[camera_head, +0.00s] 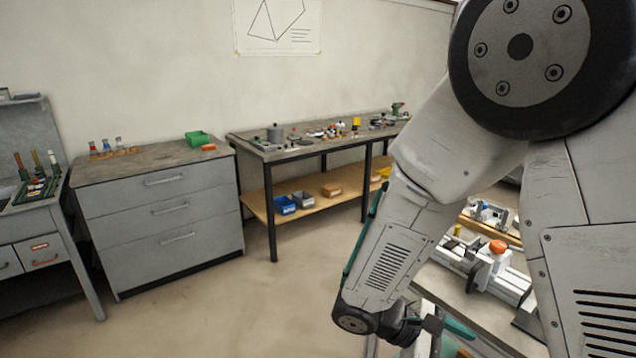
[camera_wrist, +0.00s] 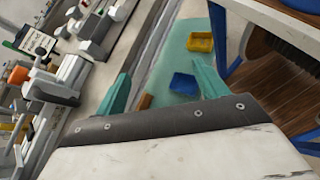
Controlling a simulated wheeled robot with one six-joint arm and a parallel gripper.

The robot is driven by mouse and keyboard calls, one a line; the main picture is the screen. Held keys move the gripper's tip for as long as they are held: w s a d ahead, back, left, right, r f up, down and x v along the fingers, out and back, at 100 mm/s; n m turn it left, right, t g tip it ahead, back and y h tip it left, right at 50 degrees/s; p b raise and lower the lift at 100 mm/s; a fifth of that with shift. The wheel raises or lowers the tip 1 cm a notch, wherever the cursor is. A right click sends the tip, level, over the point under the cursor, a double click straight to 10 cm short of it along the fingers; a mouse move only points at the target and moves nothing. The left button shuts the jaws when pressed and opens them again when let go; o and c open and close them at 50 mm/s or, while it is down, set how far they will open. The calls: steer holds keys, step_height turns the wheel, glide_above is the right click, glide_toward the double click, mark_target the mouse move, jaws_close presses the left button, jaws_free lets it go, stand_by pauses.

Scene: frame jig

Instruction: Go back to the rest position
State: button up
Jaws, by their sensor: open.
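My gripper shows in the wrist view (camera_wrist: 160,85) with its two teal fingers spread wide apart and nothing between them. In the head view my arm hangs down at the right, and my gripper (camera_head: 440,328) is at its lower end, partly cut off and overlapped by the arm. It is beside the front edge of a workbench (camera_head: 462,298) that carries a metal frame jig (camera_head: 505,280) with an orange knob (camera_head: 498,246). The jig also shows at the left of the wrist view (camera_wrist: 62,85).
A grey drawer cabinet (camera_head: 165,215) and a long table (camera_head: 300,150) with small parts stand along the wall. In the wrist view a yellow bin (camera_wrist: 200,42) and a blue bin (camera_wrist: 184,82) lie below the fingers. The floor at the middle left is clear.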

steer(key=s+d+r+m+t+y, duration=0.1)
steer(key=s+r+m+t+y, duration=0.1)
steer(key=s+r+m+y, duration=0.3)
steer(key=s+r+m+t+y, duration=0.2)
steer(key=s+r+m+y, duration=0.4)
steer(key=r, duration=0.7)
steer(key=shift+s+d+m+y, duration=0.3)
steer(key=shift+s+d+y, duration=0.1)
steer(key=shift+s+y, duration=0.25)
steer(key=shift+w+r, duration=0.1)
